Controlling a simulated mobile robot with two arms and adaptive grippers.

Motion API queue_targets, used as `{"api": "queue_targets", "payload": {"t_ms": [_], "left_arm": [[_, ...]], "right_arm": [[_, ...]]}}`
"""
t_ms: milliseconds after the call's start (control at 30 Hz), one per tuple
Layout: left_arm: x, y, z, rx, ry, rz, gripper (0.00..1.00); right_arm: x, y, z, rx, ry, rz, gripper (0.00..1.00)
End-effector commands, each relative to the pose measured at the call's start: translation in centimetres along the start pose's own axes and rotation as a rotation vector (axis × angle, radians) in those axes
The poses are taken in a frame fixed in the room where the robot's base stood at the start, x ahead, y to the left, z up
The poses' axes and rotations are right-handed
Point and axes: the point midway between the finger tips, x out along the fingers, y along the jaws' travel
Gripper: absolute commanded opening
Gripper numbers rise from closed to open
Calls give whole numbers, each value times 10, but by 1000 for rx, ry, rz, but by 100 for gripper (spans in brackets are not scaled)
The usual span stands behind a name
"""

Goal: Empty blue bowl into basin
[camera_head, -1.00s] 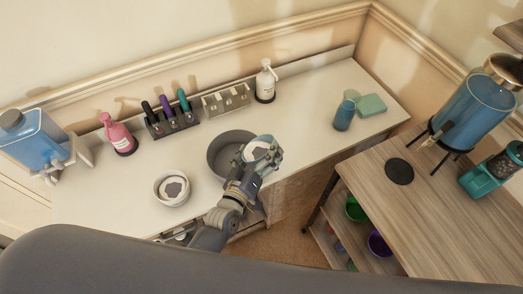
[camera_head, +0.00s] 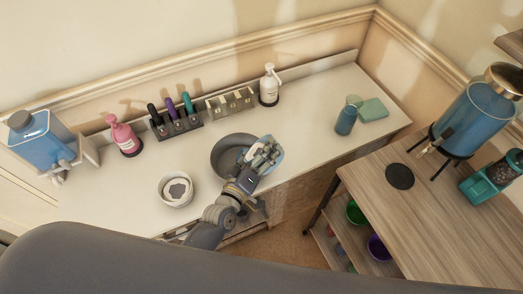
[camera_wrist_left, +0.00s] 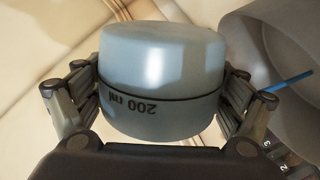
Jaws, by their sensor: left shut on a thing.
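My left gripper (camera_head: 262,157) is shut on the blue bowl (camera_head: 278,152), over the right side of the grey basin (camera_head: 222,158). The bowl is tilted and its inside is hidden in the head view. In the left wrist view the bowl (camera_wrist_left: 163,72) sits between both fingers of the gripper (camera_wrist_left: 163,100), with an upside-down "200 ml" mark on its side. The basin (camera_wrist_left: 262,60) shows at the right there, with a thin blue stick across it. I cannot tell what lies in the basin. My right gripper is not in view.
A white bowl (camera_head: 164,196) stands left of the basin on the white counter (camera_head: 120,190). A pen rack (camera_head: 180,127), a metal holder (camera_head: 232,103), a pink bottle (camera_head: 127,137) and a white pump bottle (camera_head: 269,88) line the back. The counter right of the basin is clear up to a blue cup (camera_head: 345,121).

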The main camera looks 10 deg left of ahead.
Motion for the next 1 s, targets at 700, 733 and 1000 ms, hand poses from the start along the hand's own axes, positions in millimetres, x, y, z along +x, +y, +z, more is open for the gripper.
{"api": "queue_targets", "payload": {"t_ms": [700,733,1000], "left_arm": [[0,4,-12,-184,-27,3,55],[0,4,-13,-197,-29,3,55],[0,4,-16,-251,-36,3,55]], "right_arm": [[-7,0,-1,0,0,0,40],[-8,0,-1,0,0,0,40],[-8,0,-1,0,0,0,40]]}}
